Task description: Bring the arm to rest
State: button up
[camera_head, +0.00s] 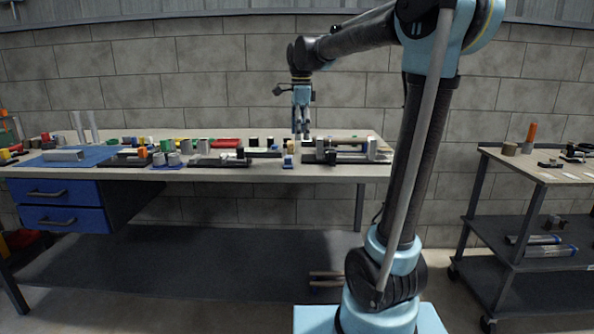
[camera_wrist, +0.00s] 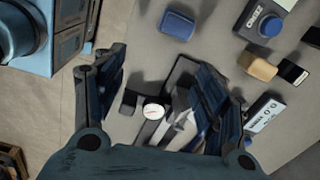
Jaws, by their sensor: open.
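My gripper (camera_head: 301,122) hangs from my arm over the right part of the long workbench (camera_head: 250,174), pointing down. In the wrist view my gripper (camera_wrist: 165,95) has its two dark blue-lined fingers spread wide, with no object held between them. Below and between the fingers lies a fixture with a round white-faced part (camera_wrist: 153,112) and grey rails. Whether any finger touches the fixture cannot be told.
A blue block (camera_wrist: 177,24), a dark box with a blue button (camera_wrist: 266,22) and a tan block (camera_wrist: 257,66) lie nearby. Several small parts crowd the bench. A blue mat (camera_head: 72,157) lies at its left. A cart (camera_head: 545,172) stands at right.

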jog(key=s+d+f+n+t, duration=0.1)
jog(key=s+d+f+n, duration=0.7)
jog(key=s+f, duration=0.5)
jog(key=s+d+f+n+t, duration=0.1)
jog(key=s+d+f+n, duration=0.7)
jog(key=s+f, duration=0.5)
jog(key=s+d, duration=0.1)
jog(key=s, duration=0.1)
jog(key=shift+s+d+n, duration=0.3)
jog(key=shift+d+n, duration=0.05)
jog(key=shift+n, duration=0.05)
jog(key=shift+w+f, duration=0.2)
jog(key=shift+w, duration=0.25)
